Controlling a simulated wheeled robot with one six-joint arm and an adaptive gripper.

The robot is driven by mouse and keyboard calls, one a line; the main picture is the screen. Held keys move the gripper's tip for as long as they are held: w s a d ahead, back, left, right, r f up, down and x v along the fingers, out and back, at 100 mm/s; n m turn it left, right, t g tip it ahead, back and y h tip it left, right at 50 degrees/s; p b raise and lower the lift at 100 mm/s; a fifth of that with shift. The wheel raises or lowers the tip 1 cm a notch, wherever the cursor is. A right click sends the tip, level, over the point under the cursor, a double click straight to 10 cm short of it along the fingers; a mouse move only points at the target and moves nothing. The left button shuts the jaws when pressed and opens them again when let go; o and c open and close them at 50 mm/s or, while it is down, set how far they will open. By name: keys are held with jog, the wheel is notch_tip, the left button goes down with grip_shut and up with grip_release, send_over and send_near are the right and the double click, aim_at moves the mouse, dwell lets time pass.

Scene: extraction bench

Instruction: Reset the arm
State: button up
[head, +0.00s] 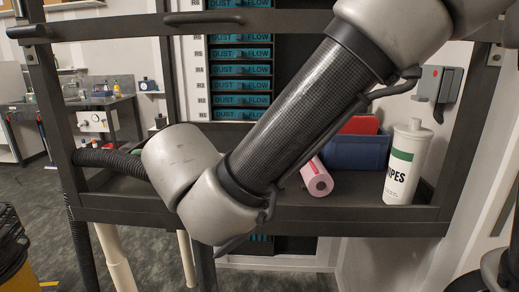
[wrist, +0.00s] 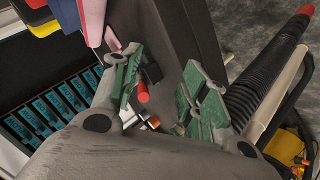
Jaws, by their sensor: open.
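My gripper (wrist: 160,82) shows in the wrist view, with its two green-padded fingers spread apart. It is open, with no object held between the pads. A small red-orange piece (wrist: 142,92) shows beyond the gap; I cannot tell what it is. In the head view my arm crosses the middle in front of the dark bench frame, bent at a grey joint at lower left. My gripper cannot be made out in the head view.
A ribbed black hose (head: 112,161) is at left. A yellow bin (head: 12,262) stands at lower left. Teal drawers (head: 240,70) are behind.

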jog(key=s+d+f+n+g, duration=0.15)
jog(key=d+g, duration=0.65)
jog(key=d, duration=1.5)
jog(key=s+d+r+m, duration=0.1)
jog(key=s+d+m, duration=0.1)
jog(key=d, duration=0.4)
jog(key=s+d+r+m+t+y, duration=0.1)
jog(key=s+d+r+m, duration=0.1)
jog(key=d, duration=0.5)
jog(key=s+d+r+m+t+y, duration=0.1)
jog(key=s+d+r+m, duration=0.1)
jog(key=d+m, duration=0.4)
jog(key=shift+s+d+r, duration=0.15)
jog(key=shift+s+d, duration=0.2)
jog(key=shift+s, duration=0.3)
